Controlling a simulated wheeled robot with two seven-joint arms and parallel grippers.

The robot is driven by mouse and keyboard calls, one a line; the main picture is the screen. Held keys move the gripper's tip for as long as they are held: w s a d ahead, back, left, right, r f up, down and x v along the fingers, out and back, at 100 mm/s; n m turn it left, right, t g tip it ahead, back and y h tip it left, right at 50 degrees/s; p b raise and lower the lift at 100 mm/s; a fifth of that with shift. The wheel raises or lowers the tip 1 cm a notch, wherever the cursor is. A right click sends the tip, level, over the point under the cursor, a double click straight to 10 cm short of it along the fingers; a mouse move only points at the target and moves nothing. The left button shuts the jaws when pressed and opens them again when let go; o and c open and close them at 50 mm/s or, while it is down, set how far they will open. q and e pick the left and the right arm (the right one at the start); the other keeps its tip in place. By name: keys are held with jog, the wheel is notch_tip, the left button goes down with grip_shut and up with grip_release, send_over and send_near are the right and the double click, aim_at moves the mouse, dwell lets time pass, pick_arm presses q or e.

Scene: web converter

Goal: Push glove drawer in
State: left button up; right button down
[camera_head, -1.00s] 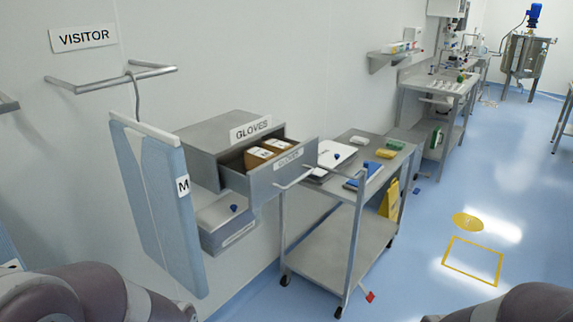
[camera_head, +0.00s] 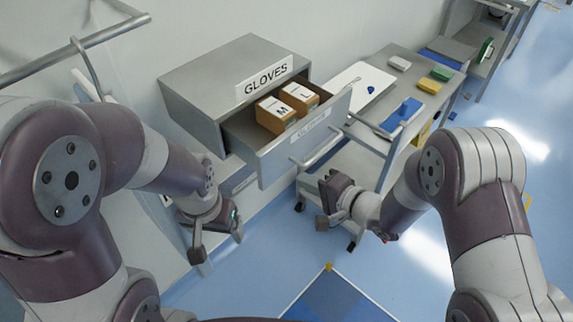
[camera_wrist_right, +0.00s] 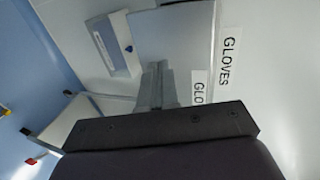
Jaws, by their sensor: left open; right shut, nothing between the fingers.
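The grey glove drawer (camera_head: 275,162) is pulled out of its wall cabinet (camera_head: 215,85), which bears a GLOVES sign (camera_head: 265,77). Two brown glove boxes, marked M (camera_head: 277,115) and L (camera_head: 300,97), sit in the drawer. My right gripper (camera_head: 323,222) is shut and empty, in front of the drawer and lower in the head view; contact is not visible. In the right wrist view its closed fingers (camera_wrist_right: 155,85) appear beside part of the drawer label (camera_wrist_right: 198,88). My left gripper (camera_head: 215,245) is open and empty, lower left of the drawer.
A steel trolley (camera_head: 385,60) with a blue item (camera_head: 402,115) and coloured packs stands right of the drawer, its push handle near my right arm. A wall rail (camera_head: 75,48) is at upper left. Blue floor is open at the right.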

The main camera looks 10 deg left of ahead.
aim_at(280, 164)
jog(key=x, duration=0.3)
jog(key=w+p+x, duration=0.1)
jog(key=x, duration=0.1)
jog(key=shift+d+r, duration=0.25)
jog(key=shift+r, duration=0.05)
jog(key=shift+a+r, duration=0.1)
jog(key=shift+a, duration=0.4)
jog(key=shift+w+a, duration=0.1)
jog(key=shift+a, duration=0.1)
jog(key=shift+w, duration=0.1)
pick_arm(q)
jog(key=shift+w+d+r, duration=0.25)
jog(key=shift+w+r, duration=0.15)
jog(key=shift+r, duration=0.25)
pick_arm(e)
jog(key=shift+w, duration=0.15)
